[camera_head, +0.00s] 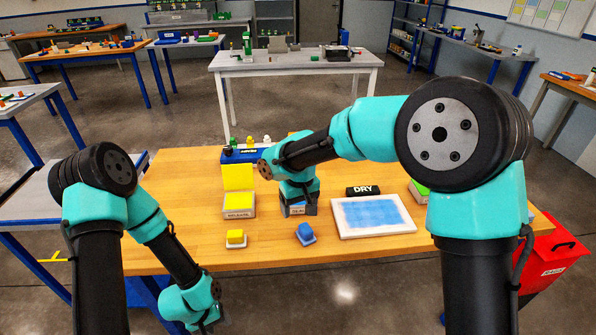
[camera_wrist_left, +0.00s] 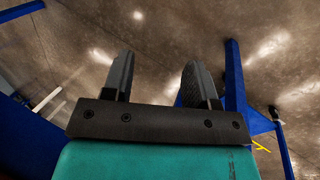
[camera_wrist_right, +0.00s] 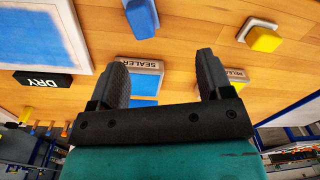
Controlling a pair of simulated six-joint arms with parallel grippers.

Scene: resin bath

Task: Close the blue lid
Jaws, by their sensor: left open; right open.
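The blue-topped box with the SEALER label (camera_wrist_right: 140,66) sits on the wooden table; it also shows in the head view (camera_head: 296,210), mostly covered by my right arm. I cannot tell whether the blue seen on it (camera_wrist_right: 145,85) is its lid or its inside. My right gripper (camera_head: 298,207) points down over this box, its fingers apart; they also show in the right wrist view (camera_wrist_right: 162,64), with nothing between them that I can see gripped. My left gripper (camera_wrist_left: 157,80) is open and empty, hanging low in front of the table over the floor.
A yellow box (camera_head: 239,212) with a raised yellow lid (camera_head: 237,177) stands left. A yellow block (camera_head: 236,237) and blue block (camera_head: 306,232) sit in front. A white-framed blue pad (camera_head: 342,227) and DRY sign (camera_head: 363,190) lie right. A red bin (camera_head: 545,262) stands beside the table.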

